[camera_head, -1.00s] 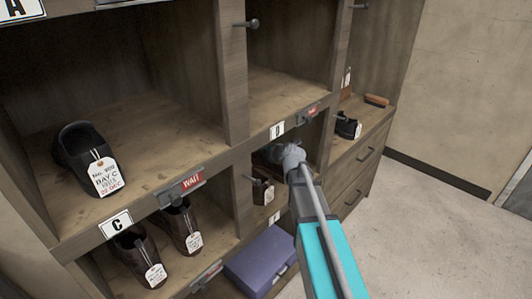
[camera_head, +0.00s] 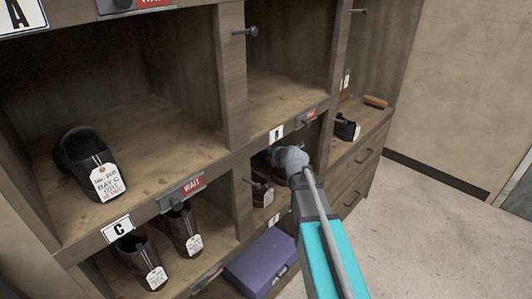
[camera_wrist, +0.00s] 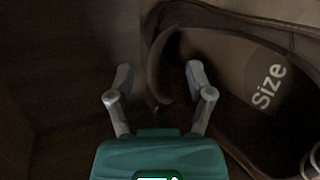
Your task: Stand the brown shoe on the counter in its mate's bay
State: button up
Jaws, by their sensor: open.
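My gripper (camera_wrist: 160,82) is open, its two fingers apart at the back part of a brown shoe (camera_wrist: 225,60) with "Size" printed on the insole. The shoe's rim passes close to the right finger; I cannot tell whether they touch. In the head view my wrist reaches into the lower bay under the D label (camera_head: 276,132) and hides the fingertips. Brown leather shows just below the wrist there (camera_head: 284,174). A tagged brown shoe (camera_head: 260,188) stands to its left in the same bay.
Dark brown shoes (camera_head: 133,258) with tags stand in the lower left bay. A black shoe (camera_head: 72,155) tagged Bay C stands above. A purple box (camera_head: 262,262) lies below my arm. The right counter (camera_head: 362,125) holds a dark shoe (camera_head: 346,128) and a brush (camera_head: 375,101).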

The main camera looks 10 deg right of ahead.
jog(key=p+v, duration=0.4)
jog(key=v, duration=0.5)
jog(key=shift+s+r, duration=0.2)
